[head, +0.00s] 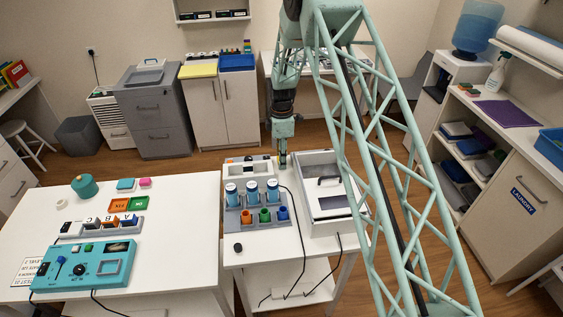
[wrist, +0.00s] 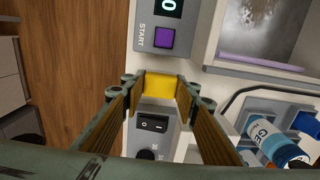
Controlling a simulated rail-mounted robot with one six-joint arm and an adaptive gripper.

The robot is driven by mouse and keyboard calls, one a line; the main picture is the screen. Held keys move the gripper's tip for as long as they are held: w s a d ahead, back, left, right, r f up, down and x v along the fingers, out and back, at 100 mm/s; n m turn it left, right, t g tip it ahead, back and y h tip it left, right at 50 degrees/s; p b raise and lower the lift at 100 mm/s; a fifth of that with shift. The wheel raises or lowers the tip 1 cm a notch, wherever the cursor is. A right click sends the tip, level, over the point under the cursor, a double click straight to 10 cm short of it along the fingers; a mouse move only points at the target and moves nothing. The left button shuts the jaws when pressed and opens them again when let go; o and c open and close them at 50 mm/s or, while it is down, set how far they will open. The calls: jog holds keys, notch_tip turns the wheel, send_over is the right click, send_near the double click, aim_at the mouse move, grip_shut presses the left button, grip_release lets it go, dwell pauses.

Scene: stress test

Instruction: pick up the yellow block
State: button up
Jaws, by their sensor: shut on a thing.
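My gripper (head: 283,158) reaches down at the back edge of the middle white table in the head view. In the wrist view, my gripper (wrist: 160,90) has its two fingers on either side of the yellow block (wrist: 160,85), shut on it. The block's plain yellow face shows between the fingertips. In the head view the block is too small to make out clearly. Behind the block in the wrist view is a grey device (wrist: 170,35) with a display and a purple START button. I cannot tell whether the block touches what is beneath it.
A rocker switch (wrist: 153,123) shows close below the block. A teal control box (head: 85,267) is on the left table.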

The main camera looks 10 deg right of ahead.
jog(key=shift+r, duration=0.1)
jog(key=shift+r, duration=1.7)
jog(key=s, duration=0.5)
jog(key=s+r+b, duration=0.1)
jog(key=s, duration=0.4)
jog(key=s+a+b, duration=0.1)
jog(key=s, duration=0.5)
jog(key=shift+r, duration=0.2)
jog(key=o, duration=0.3)
jog(key=shift+c, duration=1.3)
